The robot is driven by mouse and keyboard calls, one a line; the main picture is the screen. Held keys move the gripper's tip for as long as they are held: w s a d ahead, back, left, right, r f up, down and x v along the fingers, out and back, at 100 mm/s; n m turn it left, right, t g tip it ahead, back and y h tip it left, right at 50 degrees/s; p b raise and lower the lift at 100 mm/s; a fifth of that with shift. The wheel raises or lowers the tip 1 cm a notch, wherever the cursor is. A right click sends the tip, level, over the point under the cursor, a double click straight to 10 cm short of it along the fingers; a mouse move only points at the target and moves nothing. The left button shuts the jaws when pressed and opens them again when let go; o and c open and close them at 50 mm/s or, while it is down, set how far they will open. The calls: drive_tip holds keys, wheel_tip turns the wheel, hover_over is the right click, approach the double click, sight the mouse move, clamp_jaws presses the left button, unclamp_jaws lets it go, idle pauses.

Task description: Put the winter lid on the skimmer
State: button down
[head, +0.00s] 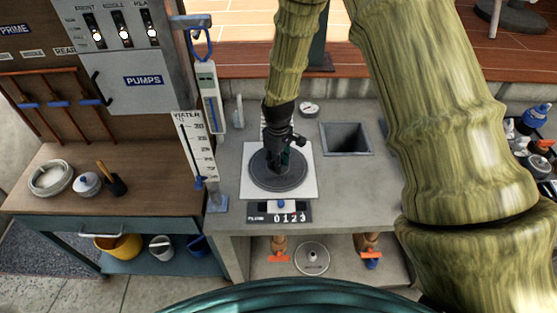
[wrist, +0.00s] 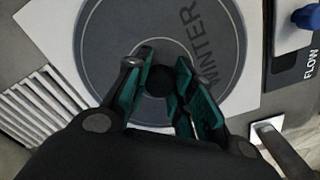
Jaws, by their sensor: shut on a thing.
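The winter lid (head: 264,180) is a dark grey disc lying on a white square plate (head: 250,190) on the grey counter. In the wrist view the lid (wrist: 210,62) shows the word WINTER and a round black knob at its middle. My gripper (head: 283,158) is over the lid, pointing down. In the wrist view its green-padded fingers (wrist: 160,85) stand on both sides of the knob, shut on it. The lid looks flat within the white plate (wrist: 50,45). Whether this plate is the skimmer's top, and whether the lid is seated, I cannot tell.
A square dark opening (head: 346,138) is right of the plate. A grey disc (head: 311,258) and orange-handled valves (head: 278,250) are below. A wooden bench (head: 130,185) is left.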

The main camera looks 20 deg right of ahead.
drive_tip(key=c, duration=1)
unclamp_jaws()
drive_tip(key=shift+r, duration=0.1)
drive_tip(key=shift+r+p, duration=1.7)
drive_tip(key=shift+r, duration=0.7)
drive_tip(key=shift+r, duration=0.1)
drive_tip(key=shift+r+p, duration=1.4)
drive_tip(key=shift+r, duration=0.55)
drive_tip(key=shift+d+f, duration=0.1)
